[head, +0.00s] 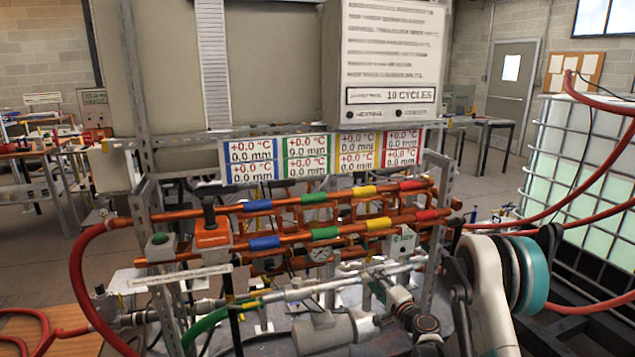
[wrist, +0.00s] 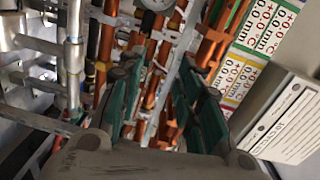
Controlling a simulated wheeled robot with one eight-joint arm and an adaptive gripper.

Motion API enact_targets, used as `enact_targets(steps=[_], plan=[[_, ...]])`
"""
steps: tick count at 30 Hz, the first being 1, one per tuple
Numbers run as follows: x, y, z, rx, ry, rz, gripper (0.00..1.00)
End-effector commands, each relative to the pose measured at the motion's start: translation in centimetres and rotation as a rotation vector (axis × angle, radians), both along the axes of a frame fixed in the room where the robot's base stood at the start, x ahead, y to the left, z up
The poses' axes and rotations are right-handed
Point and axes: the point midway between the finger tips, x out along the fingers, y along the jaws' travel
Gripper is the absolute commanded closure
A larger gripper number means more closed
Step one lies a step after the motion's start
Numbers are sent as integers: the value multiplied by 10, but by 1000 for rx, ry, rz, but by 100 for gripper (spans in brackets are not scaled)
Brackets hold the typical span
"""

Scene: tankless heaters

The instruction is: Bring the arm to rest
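My arm (head: 490,290) enters the head view at the lower right, with a white link and a teal-banded joint. It stands in front of the right end of the pipe rig. My gripper (wrist: 162,75) shows in the wrist view with its two dark green fingers spread apart. Copper pipes show between the fingers, and nothing is held. I cannot tell from these frames how far the fingertips are from the pipes. In the head view the gripper is hard to make out against the dark fittings.
The rig has copper pipes (head: 285,236) with coloured bands, a gauge (head: 320,249), a green hose (head: 207,322) and a display panel (head: 322,157). A caged white tank (head: 590,160) with red hoses stands at right. Open floor (head: 490,185) lies behind.

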Motion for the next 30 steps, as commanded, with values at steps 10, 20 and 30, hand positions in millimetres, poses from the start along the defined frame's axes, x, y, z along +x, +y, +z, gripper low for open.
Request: enact_targets(steps=[10,20,30], plan=[[-19,25,82,-192,34,78,68],[-76,47,163,-440,89,173,68],[-165,58,216,-692,161,265,68]])
